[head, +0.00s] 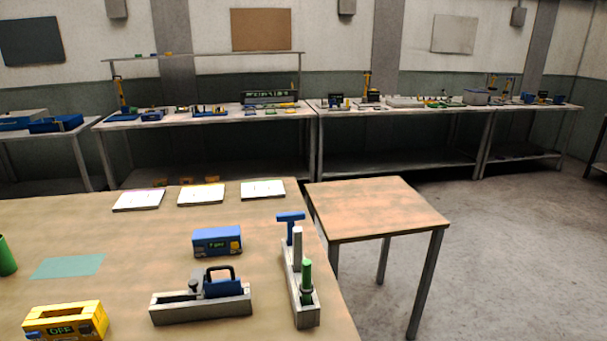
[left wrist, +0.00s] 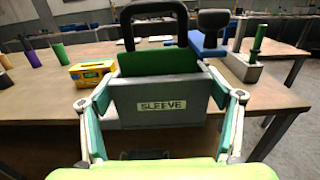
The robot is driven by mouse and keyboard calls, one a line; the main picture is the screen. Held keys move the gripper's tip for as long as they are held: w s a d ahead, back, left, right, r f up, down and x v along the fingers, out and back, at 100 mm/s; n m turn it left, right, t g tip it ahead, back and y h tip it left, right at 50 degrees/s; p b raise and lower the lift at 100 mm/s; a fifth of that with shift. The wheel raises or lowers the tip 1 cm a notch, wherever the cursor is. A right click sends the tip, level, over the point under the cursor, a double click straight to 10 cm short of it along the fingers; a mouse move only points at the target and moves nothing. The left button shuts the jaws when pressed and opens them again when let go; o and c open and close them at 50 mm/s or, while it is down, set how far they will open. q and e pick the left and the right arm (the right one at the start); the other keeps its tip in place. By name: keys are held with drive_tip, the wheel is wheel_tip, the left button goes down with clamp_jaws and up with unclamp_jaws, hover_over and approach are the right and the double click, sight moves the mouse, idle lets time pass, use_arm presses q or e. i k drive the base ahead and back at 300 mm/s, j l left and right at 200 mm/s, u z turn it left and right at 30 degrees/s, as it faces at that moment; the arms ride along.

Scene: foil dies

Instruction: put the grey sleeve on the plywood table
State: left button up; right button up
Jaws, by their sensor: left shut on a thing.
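In the left wrist view my left gripper (left wrist: 163,105) is shut on the grey sleeve (left wrist: 160,92), a grey block with a white label reading SLEEVE. A black looped handle (left wrist: 153,12) and a dark green face (left wrist: 158,62) show just above and behind it. The sleeve appears in front of the near edge of a large wood-topped table (left wrist: 40,105). The head view shows neither gripper nor the held sleeve. A smaller wood-topped table (head: 376,205) with dark legs stands to the right; its top is bare. I cannot tell which top is plywood.
The large table (head: 120,255) bears a grey trough (head: 200,308) with a blue, black-handled piece, a grey rack (head: 302,300) with pegs, a blue box (head: 217,241), a yellow box (head: 65,322) and several white cards. Workbenches line the back wall. Floor is clear at right.

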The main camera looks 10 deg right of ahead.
sight(366, 204)
drive_tip(key=i+l, duration=0.1)
drive_tip(key=l, duration=1.75)
drive_tip(key=i+l, duration=0.25)
drive_tip(key=l, duration=0.15)
drive_tip(key=i+l, duration=0.2)
drive_tip(key=l, duration=0.2)
drive_tip(key=i+l, duration=0.25)
drive_tip(key=l, duration=0.15)
drive_tip(key=i+l, duration=0.2)
drive_tip(key=l, duration=0.2)
drive_tip(key=i+l, duration=0.15)
drive_tip(key=i, duration=0.25)
drive_tip(key=i+l, duration=0.15)
drive_tip(key=i, duration=0.25)
drive_tip(key=i+l, duration=0.15)
drive_tip(key=i, duration=0.3)
